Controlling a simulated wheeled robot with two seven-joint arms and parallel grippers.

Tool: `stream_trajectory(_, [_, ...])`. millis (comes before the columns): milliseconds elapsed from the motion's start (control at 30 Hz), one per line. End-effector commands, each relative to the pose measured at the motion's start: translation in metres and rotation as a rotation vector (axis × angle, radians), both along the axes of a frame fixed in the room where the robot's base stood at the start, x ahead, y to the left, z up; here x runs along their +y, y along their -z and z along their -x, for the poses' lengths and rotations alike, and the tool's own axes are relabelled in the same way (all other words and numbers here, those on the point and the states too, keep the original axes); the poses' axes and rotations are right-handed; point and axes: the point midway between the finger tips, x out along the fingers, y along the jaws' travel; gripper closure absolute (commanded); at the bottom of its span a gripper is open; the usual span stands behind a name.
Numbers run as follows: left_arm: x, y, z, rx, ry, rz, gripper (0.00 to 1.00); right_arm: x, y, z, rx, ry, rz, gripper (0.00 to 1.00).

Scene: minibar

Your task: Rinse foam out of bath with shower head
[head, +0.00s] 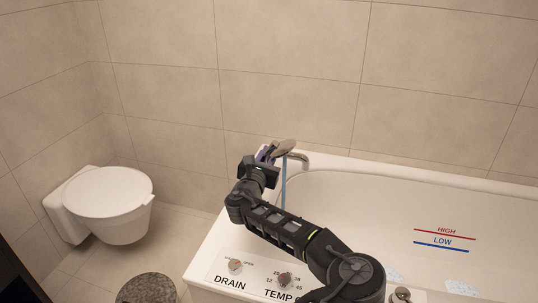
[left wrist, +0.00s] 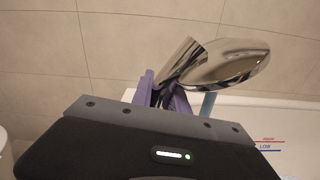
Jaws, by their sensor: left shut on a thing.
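My left gripper (head: 266,154) is over the far left end of the bath (head: 228,238), its purple fingers shut on the shower head (head: 284,147). In the left wrist view the shiny metal shower head (left wrist: 236,62) sticks up and to the right from the fingers (left wrist: 163,92), its wide face tilted. A light blue strip (head: 284,185) runs down below it into the bath; I cannot tell whether it is water or a hose. Pale foam patches (head: 462,287) lie in the bath at the bottom right. My arm hides part of the bath. My right gripper is not in view.
A metal spout (head: 302,160) stands at the bath's far left corner. DRAIN (head: 235,264) and temperature (head: 285,279) knobs sit on the near rim. A white toilet (head: 108,193) and round stool (head: 146,288) stand left. HIGH and LOW lines (head: 443,238) mark the bath wall.

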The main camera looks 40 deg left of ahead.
Motion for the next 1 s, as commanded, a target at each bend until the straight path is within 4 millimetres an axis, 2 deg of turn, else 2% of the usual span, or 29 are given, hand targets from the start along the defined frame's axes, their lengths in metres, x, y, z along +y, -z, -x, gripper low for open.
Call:
stream_trajectory(167, [-0.007, 0.000, -0.005, -0.002, 0.001, -0.001, 1.00, 0.000, 0.002, 0.000, 0.000, 0.000, 0.000, 0.64])
stream_trajectory(700, [-0.051, -0.001, -0.039, -0.002, 0.002, -0.001, 1.00, 0.000, 0.011, 0.000, 0.000, 0.000, 0.000, 0.64])
stream_trajectory(1000, [-0.056, -0.001, -0.043, -0.002, 0.000, 0.000, 1.00, 0.000, 0.011, 0.000, 0.000, 0.000, 0.000, 0.64])
